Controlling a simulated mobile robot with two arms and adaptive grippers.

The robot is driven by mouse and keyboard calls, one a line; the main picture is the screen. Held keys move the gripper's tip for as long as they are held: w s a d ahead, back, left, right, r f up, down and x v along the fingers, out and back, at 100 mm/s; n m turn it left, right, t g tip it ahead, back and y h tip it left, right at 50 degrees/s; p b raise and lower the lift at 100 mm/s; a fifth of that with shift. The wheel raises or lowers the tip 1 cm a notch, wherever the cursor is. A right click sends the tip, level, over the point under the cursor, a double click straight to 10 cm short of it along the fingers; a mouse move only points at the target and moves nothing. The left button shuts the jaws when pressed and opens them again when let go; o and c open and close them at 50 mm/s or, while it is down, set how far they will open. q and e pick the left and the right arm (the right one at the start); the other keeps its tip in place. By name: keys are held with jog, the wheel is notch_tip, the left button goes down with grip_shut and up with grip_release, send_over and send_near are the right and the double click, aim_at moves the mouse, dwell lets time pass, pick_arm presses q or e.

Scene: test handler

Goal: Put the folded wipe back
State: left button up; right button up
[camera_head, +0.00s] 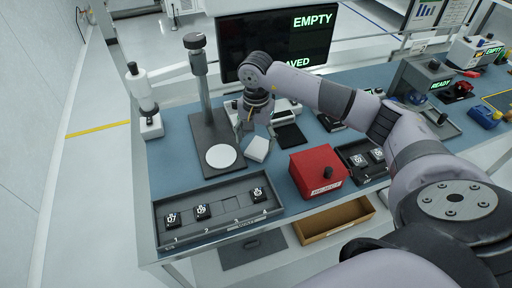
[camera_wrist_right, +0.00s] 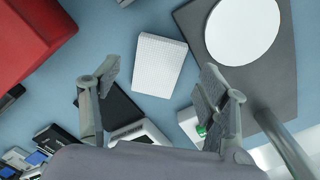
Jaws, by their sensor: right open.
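The folded wipe (camera_head: 257,148) is a white, flat square with a fine grid texture. It lies on the blue bench top between the microscope-like stand's base and the red box. In the right wrist view the wipe (camera_wrist_right: 158,65) lies beyond my fingertips, between their lines, touched by neither. My right gripper (camera_head: 256,133) is open and empty, pointing down just above the wipe. In the wrist view its two fingers (camera_wrist_right: 160,88) stand wide apart. A black flat pad (camera_head: 289,136) lies bare to the right of the wipe. My left gripper is not in view.
The stand with a white round plate (camera_head: 221,156) is left of the wipe. A red box (camera_head: 317,170) is close on the right. A tray with numbered slots (camera_head: 218,225) is in front. A dark monitor (camera_head: 275,45) stands behind.

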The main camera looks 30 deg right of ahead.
aim_at(256, 151)
notch_tip(256, 151, up, 8)
jog(key=b, duration=0.2)
jog(key=shift+r, duration=0.25)
